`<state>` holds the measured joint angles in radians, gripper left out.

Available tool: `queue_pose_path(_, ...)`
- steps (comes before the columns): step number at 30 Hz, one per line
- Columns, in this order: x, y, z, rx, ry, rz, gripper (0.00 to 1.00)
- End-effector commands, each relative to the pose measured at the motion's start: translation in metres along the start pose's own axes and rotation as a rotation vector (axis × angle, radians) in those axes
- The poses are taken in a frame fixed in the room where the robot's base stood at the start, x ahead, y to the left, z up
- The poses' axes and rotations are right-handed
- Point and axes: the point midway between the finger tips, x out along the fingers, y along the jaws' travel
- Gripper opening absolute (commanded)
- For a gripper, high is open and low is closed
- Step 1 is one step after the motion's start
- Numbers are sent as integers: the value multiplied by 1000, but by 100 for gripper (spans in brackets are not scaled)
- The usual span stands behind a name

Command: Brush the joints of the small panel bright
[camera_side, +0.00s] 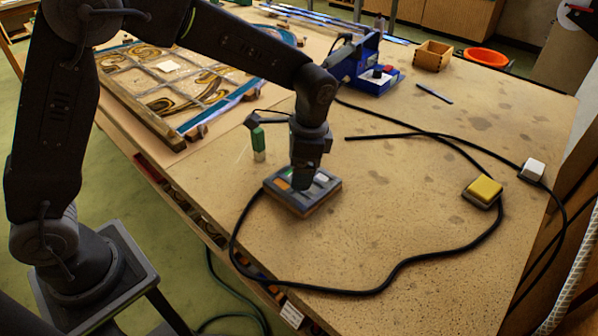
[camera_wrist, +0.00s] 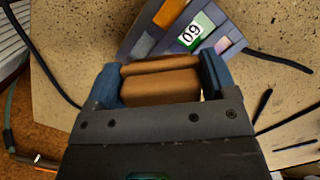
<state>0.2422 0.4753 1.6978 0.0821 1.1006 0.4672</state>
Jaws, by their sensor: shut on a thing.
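The small panel (camera_side: 325,195) lies on the bench under my gripper, with orange, pale and green panes between grey joints. In the wrist view the small panel (camera_wrist: 147,46) shows beyond the fingers, partly hidden, with a numbered white label on the green pane. My gripper (camera_wrist: 160,82) is shut on a brown block (camera_wrist: 160,90), which looks like wood and may be the brush's body. No bristles show. In the side view my gripper (camera_side: 306,180) points down over the panel; I cannot tell whether the held block touches it.
A black cable (camera_side: 400,262) loops around the panel's front. A green-topped item (camera_side: 258,140) stands close behind left. A yellow block (camera_side: 484,190) and white block (camera_side: 533,169) lie right. A blue station (camera_side: 372,78), wooden box (camera_side: 433,56) and orange bowl (camera_side: 486,57) are behind.

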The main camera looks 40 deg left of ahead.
Motion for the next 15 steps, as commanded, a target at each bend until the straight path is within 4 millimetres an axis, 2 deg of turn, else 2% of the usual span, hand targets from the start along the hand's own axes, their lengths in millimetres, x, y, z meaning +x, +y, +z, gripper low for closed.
queue_pose_path(15,-37,0,5,0,2,-1,56)
